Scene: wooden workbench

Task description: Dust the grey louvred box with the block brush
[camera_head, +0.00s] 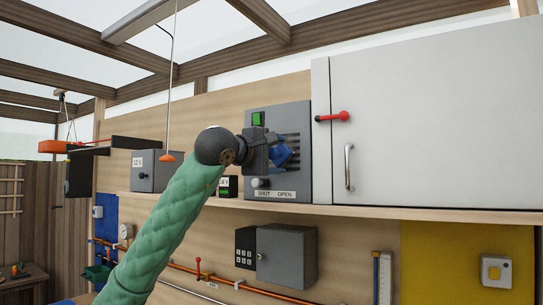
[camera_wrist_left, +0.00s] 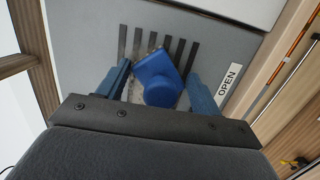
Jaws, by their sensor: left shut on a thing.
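The grey louvred box (camera_head: 297,180) stands on the shelf against the back wall, with dark slots, a green patch, a knob and a "SHUT OPEN" label on its front. Its face and slots also fill much of the left wrist view (camera_wrist_left: 85,50). My left gripper (camera_head: 273,152) is in front of the slots, shut on the blue block brush (camera_wrist_left: 157,80). The brush sits between the two blue fingers, with pale bristles by the slots; whether they touch the face is hard to tell. The brush shows partly in the head view (camera_head: 286,154). My right gripper is out of view.
A white cabinet (camera_head: 430,110) with a red-knobbed latch adjoins the box on the right. A grey "12 V" box (camera_head: 152,178) stands to its left. A cord with an orange end (camera_head: 168,158) hangs nearby. The shelf edge (camera_head: 350,213) runs below.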

